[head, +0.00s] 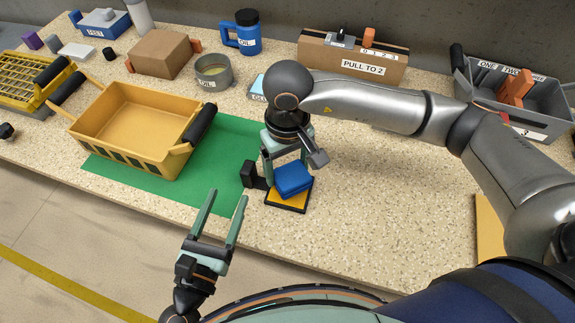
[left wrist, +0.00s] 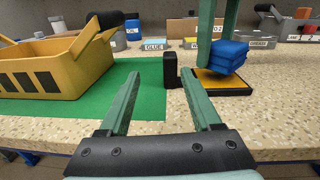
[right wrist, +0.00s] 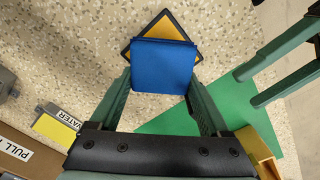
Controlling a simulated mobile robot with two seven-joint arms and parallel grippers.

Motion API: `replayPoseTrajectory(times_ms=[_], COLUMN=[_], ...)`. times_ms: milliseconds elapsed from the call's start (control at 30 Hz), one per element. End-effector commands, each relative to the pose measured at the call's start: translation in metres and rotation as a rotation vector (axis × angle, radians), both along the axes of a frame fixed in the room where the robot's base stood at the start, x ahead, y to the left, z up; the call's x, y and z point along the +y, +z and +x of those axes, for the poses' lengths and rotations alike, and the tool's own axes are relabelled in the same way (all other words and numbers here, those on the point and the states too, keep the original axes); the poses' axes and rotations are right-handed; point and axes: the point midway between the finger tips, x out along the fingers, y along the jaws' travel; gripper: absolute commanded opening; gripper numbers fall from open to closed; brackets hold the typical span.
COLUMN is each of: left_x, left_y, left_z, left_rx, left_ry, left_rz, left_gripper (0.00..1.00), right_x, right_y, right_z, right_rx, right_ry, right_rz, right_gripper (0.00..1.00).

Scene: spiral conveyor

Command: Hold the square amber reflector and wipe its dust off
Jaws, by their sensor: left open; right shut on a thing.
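The square amber reflector (head: 287,199) lies flat on the counter at the green mat's right edge; it has a black frame. A black upright block (head: 248,174) at its left looks joined to it as a handle. My right gripper (head: 288,170) points down, shut on a folded blue cloth (head: 294,179). The cloth covers much of the reflector; in the right wrist view the reflector's amber corner (right wrist: 166,28) shows past the cloth (right wrist: 163,66). I cannot tell whether they touch. My left gripper (head: 228,197) is open and empty, in front of the counter edge, facing the black block (left wrist: 170,70).
A yellow basket (head: 125,160) stands on the green mat (head: 215,190) to the left. Behind are a brown box (head: 160,53), a grey pot (head: 213,71), a blue mug (head: 245,32) and a labelled cardboard panel (head: 352,62). The counter right of the reflector is clear.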

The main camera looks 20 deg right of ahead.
Motion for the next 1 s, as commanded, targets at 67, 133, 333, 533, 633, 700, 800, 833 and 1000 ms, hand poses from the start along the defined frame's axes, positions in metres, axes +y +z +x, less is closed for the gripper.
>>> replayPoseTrajectory(times_ms=[67,133,333,533,633,700,800,833,1000], left_x=[-0.008,-0.012,-0.023,-0.039,-0.047,-0.052,-0.060,-0.062,-0.071], left_y=[0.001,0.001,0.001,0.002,0.002,0.001,0.002,0.002,0.001], left_z=[-0.005,-0.005,0.010,0.035,0.048,0.057,0.069,0.072,0.086], left_rx=[-0.018,-0.025,-0.028,-0.028,-0.028,-0.026,-0.027,-0.026,-0.025], left_ry=[-0.026,-0.037,-0.038,-0.038,-0.038,-0.037,-0.038,-0.038,-0.038], left_rz=[0.022,0.032,0.033,0.032,0.032,0.032,0.032,0.031,0.032], left_gripper=[0.65,0.65,0.65,0.65,0.65,0.65,0.65,0.65,0.65], right_x=[0.000,0.000,0.000,0.000,0.000,0.000,0.000,0.000,0.000], right_y=[0.000,0.000,0.000,0.000,0.000,0.000,0.000,0.000,0.000], right_z=[0.000,0.000,0.000,0.000,0.000,0.000,0.000,0.000,0.000], right_rx=[0.000,0.000,0.000,0.000,0.000,0.000,0.000,0.000,0.000], right_ry=[0.000,0.000,0.000,0.000,0.000,0.000,0.000,0.000,0.000], right_rz=[0.000,0.000,0.000,0.000,0.000,0.000,0.000,0.000,0.000], right_gripper=[0.23,0.23,0.23,0.23,0.23,0.23,0.23,0.23,0.23])
